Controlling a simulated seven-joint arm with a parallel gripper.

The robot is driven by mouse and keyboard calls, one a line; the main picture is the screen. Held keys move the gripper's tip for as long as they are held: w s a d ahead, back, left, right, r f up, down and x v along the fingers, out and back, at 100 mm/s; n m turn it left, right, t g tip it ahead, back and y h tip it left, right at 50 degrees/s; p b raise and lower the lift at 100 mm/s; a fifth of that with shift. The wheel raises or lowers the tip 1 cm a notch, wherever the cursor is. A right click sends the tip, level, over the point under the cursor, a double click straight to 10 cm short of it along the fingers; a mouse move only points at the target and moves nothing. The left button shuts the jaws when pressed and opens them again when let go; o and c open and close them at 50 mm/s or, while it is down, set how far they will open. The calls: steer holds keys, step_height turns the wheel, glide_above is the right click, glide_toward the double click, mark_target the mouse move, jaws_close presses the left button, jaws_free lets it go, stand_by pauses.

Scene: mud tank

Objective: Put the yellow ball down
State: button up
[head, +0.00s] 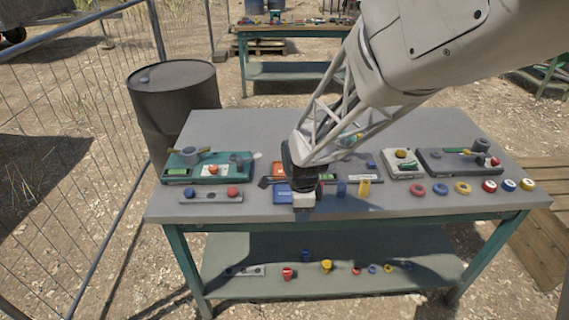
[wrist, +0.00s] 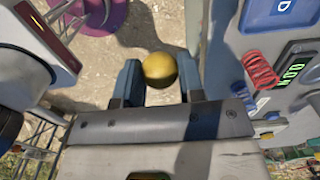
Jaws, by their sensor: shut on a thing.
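The yellow ball (wrist: 159,70) is between the two blue fingertips of my gripper (wrist: 160,84) in the wrist view. The fingers are shut on it, one on each side. In the head view my gripper (head: 303,200) is over the front middle part of the grey table (head: 250,125), and the ball cannot be made out there. A tray bar (head: 211,196) with a blue ball (head: 189,193) and a red ball (head: 232,191) lies at the table's front left.
A green device (head: 208,168) stands at the left. A white box (head: 403,164) and a dark grey device (head: 458,162) stand at the right. Several coloured rings and caps line the front right. A black barrel (head: 172,100) stands behind the table's left side. The back left tabletop is clear.

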glide_above(287, 194)
steer(key=shift+w+f, duration=0.1)
steer(key=shift+f, duration=0.6)
steer(key=shift+f, duration=1.8)
steer(key=o, duration=1)
steer(key=shift+f, duration=0.1)
steer(key=shift+c, duration=0.2)
step_height(287, 194, up, 12)
